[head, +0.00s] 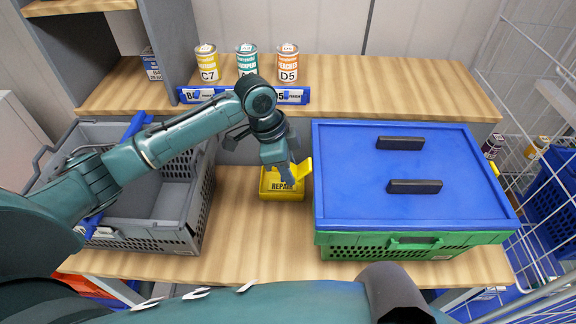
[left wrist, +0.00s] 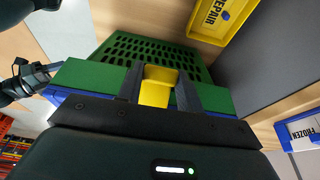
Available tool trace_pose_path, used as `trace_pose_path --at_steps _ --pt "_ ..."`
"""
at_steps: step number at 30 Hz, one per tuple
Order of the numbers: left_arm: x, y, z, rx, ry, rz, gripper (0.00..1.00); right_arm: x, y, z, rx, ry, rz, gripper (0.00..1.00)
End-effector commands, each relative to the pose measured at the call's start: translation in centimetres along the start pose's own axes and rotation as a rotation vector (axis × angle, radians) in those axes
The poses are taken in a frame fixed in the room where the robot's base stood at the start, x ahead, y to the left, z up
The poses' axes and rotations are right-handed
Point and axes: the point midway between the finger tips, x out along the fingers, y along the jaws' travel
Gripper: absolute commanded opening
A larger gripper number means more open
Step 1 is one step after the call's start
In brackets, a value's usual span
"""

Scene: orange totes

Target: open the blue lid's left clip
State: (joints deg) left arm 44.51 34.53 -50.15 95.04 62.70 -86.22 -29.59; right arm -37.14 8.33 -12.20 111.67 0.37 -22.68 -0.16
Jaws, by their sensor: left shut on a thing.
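The blue lid (head: 345,170), with two black handles on top, lies on a green crate (head: 470,240) at the right of the table. The lid's left clip (head: 306,166) is yellow and sticks out at its left edge. My left gripper (head: 290,178) reaches down beside that edge. In the left wrist view the yellow clip (left wrist: 157,88) is between the two dark fingers, which are shut on it. The green crate's perforated side (left wrist: 170,50) lies behind it.
A yellow REPAIR bin (head: 283,192) stands close under my left gripper. A grey folding crate (head: 160,240) stands at the left. Several cans, including a D5 can (head: 288,62), stand on the back shelf (head: 350,78). Wire racking (head: 545,210) borders the right side.

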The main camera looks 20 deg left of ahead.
Motion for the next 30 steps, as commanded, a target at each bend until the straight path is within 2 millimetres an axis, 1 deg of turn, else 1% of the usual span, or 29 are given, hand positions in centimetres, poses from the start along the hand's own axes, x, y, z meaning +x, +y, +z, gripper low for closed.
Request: trace_pose_path --at_steps 8,21,30 --pt "-1.1 0.0 -0.6 0.004 -0.22 -0.001 0.13 0.0 0.0 0.0 0.0 0.001 0.0 0.58" --pt "-2.7 -0.2 -1.6 0.001 -0.644 -0.007 0.13 0.0 0.0 -0.1 0.0 0.001 0.0 0.58" --pt "-3.5 -0.2 -2.8 -0.001 -0.925 -0.011 0.13 0.0 0.0 -0.1 0.0 0.001 0.0 0.58"
